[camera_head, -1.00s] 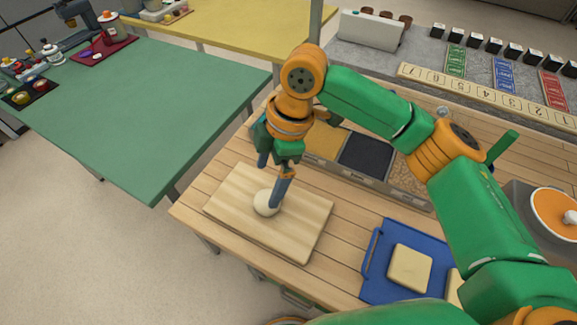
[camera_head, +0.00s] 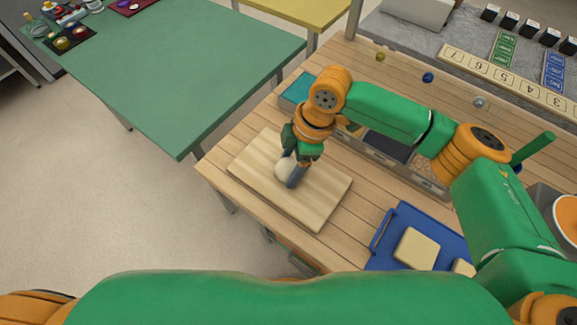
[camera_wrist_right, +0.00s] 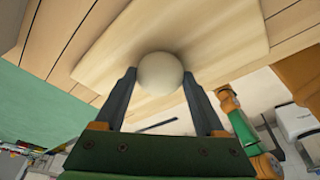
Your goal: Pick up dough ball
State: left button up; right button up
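The dough ball (camera_head: 284,169) is pale and round, at the wooden board (camera_head: 322,208) on the wooden counter. My right gripper (camera_head: 291,172) points down at it, one finger on the near side and the other mostly behind. In the right wrist view the dough ball (camera_wrist_right: 160,73) sits between the two fingertips of my right gripper (camera_wrist_right: 159,80), which meet its edges on both sides. No clear gap shows between ball and board. My left gripper is not in view.
A blue tray (camera_head: 381,257) with pale square slabs lies to the right of the board. Ingredient bins (camera_head: 384,147) stand behind, partly covered by my right arm. A green table (camera_head: 170,75) stands to the left across a floor gap. Small balls lie at the counter's back.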

jog(key=c, duration=0.3)
jog(key=shift+w+r, duration=0.1)
